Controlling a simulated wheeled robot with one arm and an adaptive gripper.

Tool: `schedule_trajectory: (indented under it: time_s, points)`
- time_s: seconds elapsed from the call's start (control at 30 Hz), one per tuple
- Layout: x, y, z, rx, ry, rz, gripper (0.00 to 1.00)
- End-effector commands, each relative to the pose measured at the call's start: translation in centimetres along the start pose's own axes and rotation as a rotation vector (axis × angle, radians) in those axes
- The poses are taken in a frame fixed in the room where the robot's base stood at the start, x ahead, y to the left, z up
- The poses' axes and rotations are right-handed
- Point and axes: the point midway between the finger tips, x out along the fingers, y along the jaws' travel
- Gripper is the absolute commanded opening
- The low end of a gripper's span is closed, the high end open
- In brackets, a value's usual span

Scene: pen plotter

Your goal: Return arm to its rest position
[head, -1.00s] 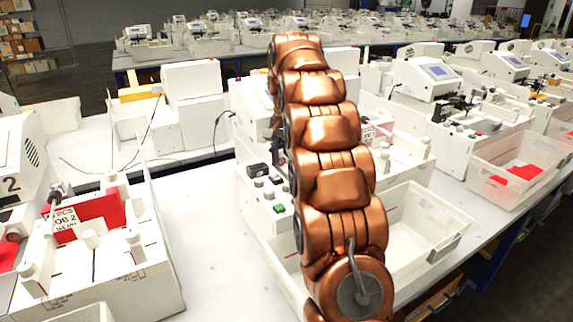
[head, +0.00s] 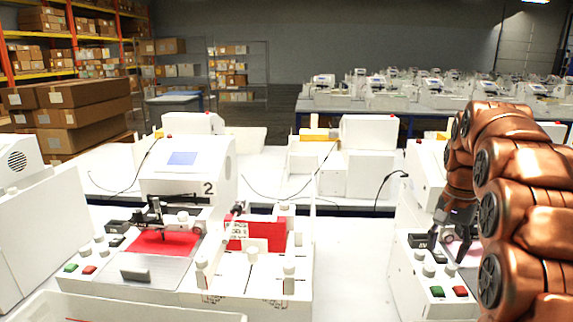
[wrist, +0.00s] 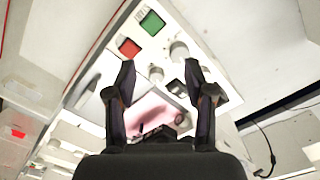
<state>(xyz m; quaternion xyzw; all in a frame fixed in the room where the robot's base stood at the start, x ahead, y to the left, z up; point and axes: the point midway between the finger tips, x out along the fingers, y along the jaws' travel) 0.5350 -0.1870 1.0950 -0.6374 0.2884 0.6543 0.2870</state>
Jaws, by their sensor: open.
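My copper-coloured arm stands at the right of the head view, with its upper links bending over to the left and down. Beyond the fingers lie the machine's green button (wrist: 152,22), red button (wrist: 129,47) and white knobs. Part of the machine is hidden behind my arm.
Plotter machine number 2 (head: 185,178) stands at the left with a red sheet (head: 163,242) on its bed. Beside it is a white holder with a red panel (head: 262,234). The white table is bare between the two machines (head: 345,255). Cartons (head: 85,115) are stacked at the back left.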

Motion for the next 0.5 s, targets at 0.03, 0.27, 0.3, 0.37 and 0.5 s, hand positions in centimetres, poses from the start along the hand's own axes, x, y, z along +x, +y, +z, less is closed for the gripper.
schedule_trajectory:
  time_s: [0.03, 0.27, 0.3, 0.37, 0.5]
  points:
    - [-0.2, -0.1, 1.4, -0.029, -0.003, 0.002, 0.53]
    - [0.0, 0.1, 7.1, -0.152, -0.020, 0.012, 0.53]
    - [0.2, 0.2, 8.1, -0.173, -0.025, 0.014, 0.53]
    - [0.4, 0.4, 9.6, -0.205, -0.027, 0.016, 0.53]
    - [0.9, 1.0, 13.1, -0.280, -0.039, 0.023, 0.53]
